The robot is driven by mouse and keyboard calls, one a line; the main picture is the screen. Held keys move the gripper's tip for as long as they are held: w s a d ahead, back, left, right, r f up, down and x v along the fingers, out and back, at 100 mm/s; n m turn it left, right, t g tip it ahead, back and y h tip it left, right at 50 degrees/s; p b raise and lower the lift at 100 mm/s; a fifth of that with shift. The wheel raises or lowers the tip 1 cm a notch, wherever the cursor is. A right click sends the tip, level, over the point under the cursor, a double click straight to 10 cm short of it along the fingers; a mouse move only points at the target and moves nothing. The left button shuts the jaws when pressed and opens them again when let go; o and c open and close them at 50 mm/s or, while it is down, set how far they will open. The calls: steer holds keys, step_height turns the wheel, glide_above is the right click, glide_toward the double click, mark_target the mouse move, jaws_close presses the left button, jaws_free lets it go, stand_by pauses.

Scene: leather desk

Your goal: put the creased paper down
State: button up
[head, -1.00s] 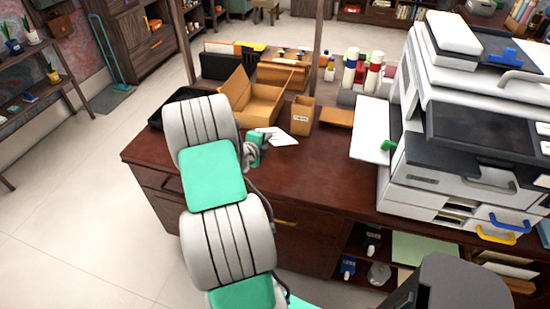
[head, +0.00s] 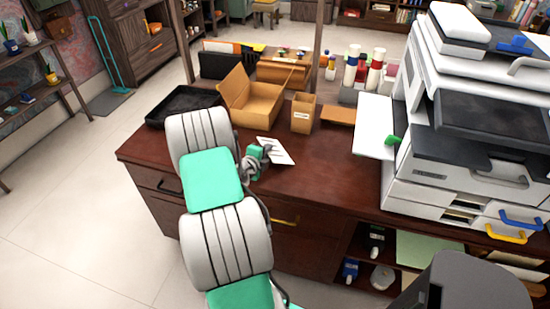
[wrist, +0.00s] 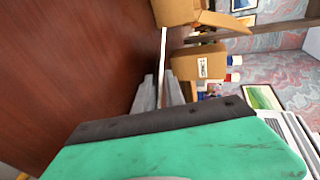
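The creased paper (head: 277,151) is a white sheet with faint dark marks, held over the front left part of the dark red-brown desk (head: 325,160). My gripper (head: 262,158) is at the paper's left edge. In the wrist view the paper (wrist: 162,62) shows edge-on as a thin white strip between the two grey fingers of my gripper (wrist: 160,92), which are closed on it. The sheet is tilted. I cannot tell whether its lower edge touches the desk.
An open cardboard box (head: 258,108), a small brown holder (head: 303,113) and a black tray (head: 180,106) stand behind the paper. A large printer (head: 460,130) fills the right side. The desk's front middle is clear.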

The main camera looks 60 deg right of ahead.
steer(key=b+v, duration=0.1)
steer(key=v, duration=0.7)
stand_by(0.4)
steer(key=a+r, duration=0.1)
steer(key=r, duration=0.1)
steer(key=a+r+p, duration=0.1)
steer(key=r, duration=0.4)
steer(key=shift+s+a+p, duration=0.1)
steer(key=shift+a+p, duration=0.3)
